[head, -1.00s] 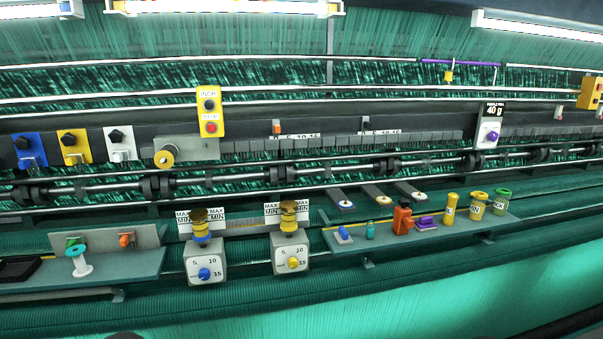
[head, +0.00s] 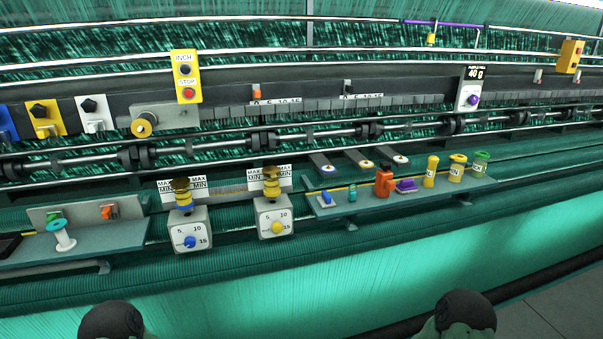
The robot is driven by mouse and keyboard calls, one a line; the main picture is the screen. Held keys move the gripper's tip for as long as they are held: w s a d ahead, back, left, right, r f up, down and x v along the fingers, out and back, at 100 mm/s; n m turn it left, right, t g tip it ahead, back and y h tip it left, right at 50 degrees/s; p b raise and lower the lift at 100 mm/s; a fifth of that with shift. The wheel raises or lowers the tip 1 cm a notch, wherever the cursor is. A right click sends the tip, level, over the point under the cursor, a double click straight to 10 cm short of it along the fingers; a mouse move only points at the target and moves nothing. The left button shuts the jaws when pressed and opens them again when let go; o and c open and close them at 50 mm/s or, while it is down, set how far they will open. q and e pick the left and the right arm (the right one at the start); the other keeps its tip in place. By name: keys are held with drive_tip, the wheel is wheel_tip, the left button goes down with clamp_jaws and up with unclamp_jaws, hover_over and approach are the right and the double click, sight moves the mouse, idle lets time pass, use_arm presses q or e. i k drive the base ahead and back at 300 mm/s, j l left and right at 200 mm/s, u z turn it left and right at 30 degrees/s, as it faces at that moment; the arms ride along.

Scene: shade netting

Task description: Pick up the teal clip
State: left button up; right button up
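A small upright teal piece (head: 352,194), which looks like the teal clip, stands on the right shelf (head: 405,199). It is between a blue piece (head: 325,198) and an orange bottle-like object (head: 383,182). It is too small to make out its shape well. No gripper fingers show in the head view. Only two dark rounded parts of my own body show at the bottom edge, and nothing of mine is near the teal piece.
The right shelf also holds a purple item (head: 405,186) and several yellow and green containers (head: 457,167). Two dial boxes (head: 190,232) (head: 275,219) stand left of it. Green netting (head: 290,290) spreads below.

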sight(352, 194)
drive_tip(key=u, duration=0.4)
drive_tip(key=l+u, duration=0.75)
drive_tip(key=k+l+u, duration=0.15)
drive_tip(key=l+u, duration=0.25)
drive_tip(key=k+l+u, duration=0.15)
drive_tip(key=l+u, duration=0.2)
